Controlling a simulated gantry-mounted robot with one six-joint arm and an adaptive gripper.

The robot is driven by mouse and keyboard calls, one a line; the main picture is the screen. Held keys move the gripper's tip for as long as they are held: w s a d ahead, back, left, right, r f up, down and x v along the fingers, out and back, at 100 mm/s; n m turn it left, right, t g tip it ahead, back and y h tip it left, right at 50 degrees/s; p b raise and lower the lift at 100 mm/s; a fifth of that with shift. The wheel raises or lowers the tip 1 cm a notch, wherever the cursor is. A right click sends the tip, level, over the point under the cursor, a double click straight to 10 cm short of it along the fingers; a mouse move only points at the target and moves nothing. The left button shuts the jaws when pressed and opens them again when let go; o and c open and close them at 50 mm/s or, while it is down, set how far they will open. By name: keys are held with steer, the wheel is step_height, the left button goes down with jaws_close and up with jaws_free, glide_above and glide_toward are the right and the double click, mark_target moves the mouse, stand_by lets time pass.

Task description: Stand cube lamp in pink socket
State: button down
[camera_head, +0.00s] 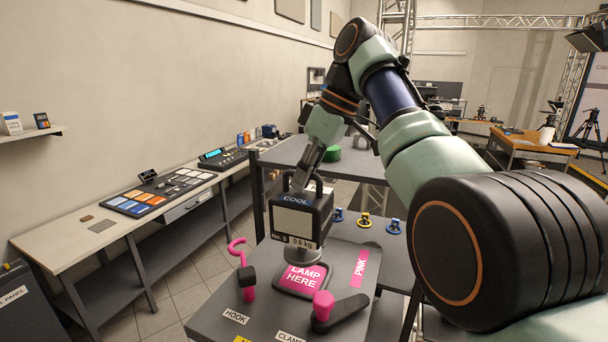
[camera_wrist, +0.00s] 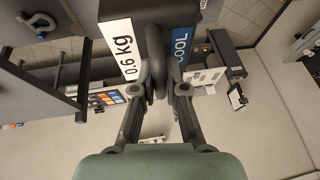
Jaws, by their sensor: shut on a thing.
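The cube lamp (camera_head: 296,222) is a dark box with a pale front panel, a handle on top and labels "COOL", "No. 5" and "0.6 kg". My gripper (camera_head: 299,181) is shut on its handle from above. In the wrist view my gripper (camera_wrist: 158,92) has the handle between its fingers, and the lamp (camera_wrist: 150,15) shows at the top edge. The pink socket (camera_head: 303,278) is a dark-rimmed recess marked "LAMP HERE" in pink. The lamp appears upright above the back of the socket; the exact gap is hidden.
A pink hook (camera_head: 241,262) stands left of the socket, and a clamp with a pink knob and dark lever (camera_head: 335,311) stands at its front right. A pink label (camera_head: 360,268) lies to the right. Small blue and yellow ring fittings (camera_head: 364,220) stand behind.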

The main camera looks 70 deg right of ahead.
mark_target(310, 195)
steer(key=shift+f+b, duration=2.45)
steer(key=shift+f, duration=0.4)
steer(key=shift+s, duration=0.1)
steer(key=shift+f+b, duration=0.1)
steer(key=shift+b, duration=0.2)
steer(key=c, duration=1.1)
jaws_free()
steer(key=shift+c, duration=0.2)
steer(key=shift+f, duration=0.1)
